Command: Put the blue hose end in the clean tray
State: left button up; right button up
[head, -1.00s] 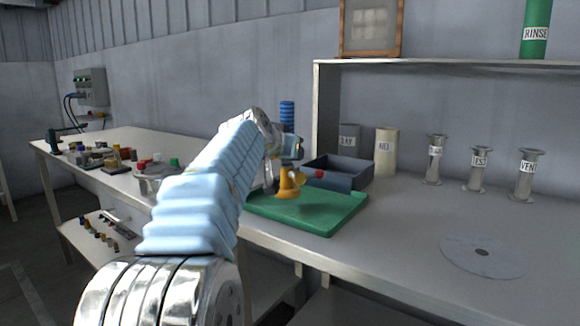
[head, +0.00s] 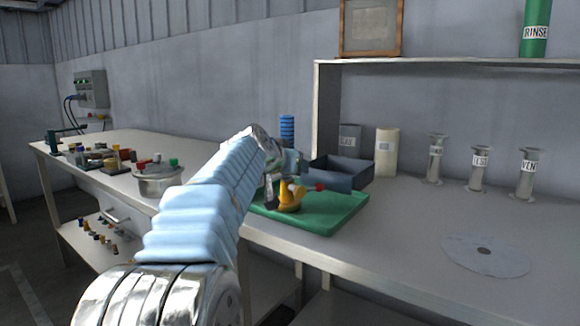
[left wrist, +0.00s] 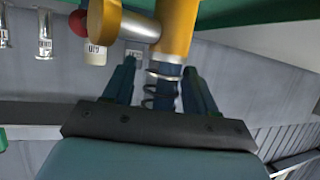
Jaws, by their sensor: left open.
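The blue hose end stands upright, a ribbed blue hose (head: 287,131) above a yellow fitting (head: 289,198) with a red-tipped lever (head: 318,187). Its yellow bottom appears to rest on the flat green tray (head: 335,215), which I take for the clean tray; no label on it is readable. My left gripper (left wrist: 160,85) is open around the hose, with a gap on each side between the teal fingers and the dark-ringed blue hose (left wrist: 163,92). In the head view my left arm hides part of the hose and tray. My right gripper is out of view.
Labelled cylinders (head: 387,153) and metal flanged pipes (head: 479,171) stand farther right. A pale disc (head: 485,256) lies on the bench. A metal pot (head: 158,182) and small parts are at left.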

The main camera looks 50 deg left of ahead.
pick_arm(q)
jog(key=shift+r, duration=0.25)
jog(key=b+v, duration=0.1)
jog(key=v, duration=1.1)
jog(key=shift+f, duration=0.1)
